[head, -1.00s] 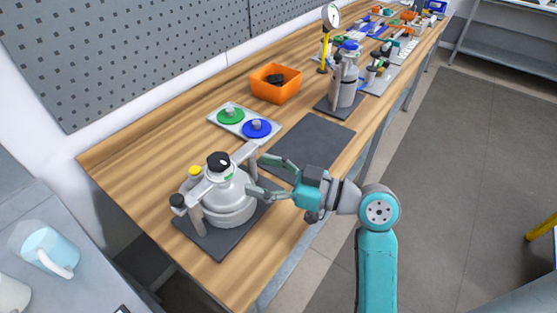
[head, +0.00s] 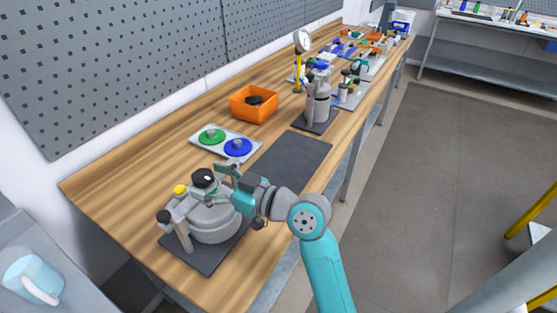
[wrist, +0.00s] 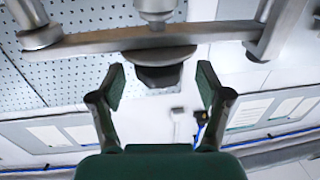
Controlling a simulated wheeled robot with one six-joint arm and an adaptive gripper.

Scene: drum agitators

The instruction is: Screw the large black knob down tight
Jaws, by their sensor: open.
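The large black knob (head: 204,178) sits on top of the crossbar (head: 186,203) of a grey drum-shaped vessel (head: 217,222). In the wrist view the dark knob (wrist: 159,76) shows below a grey disc on the bar, in line with the gap between my fingers. My gripper (head: 226,174) is just right of the knob in the head view. In the wrist view my gripper (wrist: 161,86) is open, one finger to each side of the knob, with visible gaps. I cannot tell whether the knob lies fully between the fingertips in depth.
A smaller black knob (head: 163,216) and a yellow cap (head: 180,190) are left of the large knob. A tray (head: 222,153) holds green and blue discs. Behind are an orange bin (head: 254,104) and a grey bottle-like vessel (head: 318,98). The dark mat (head: 290,160) is clear.

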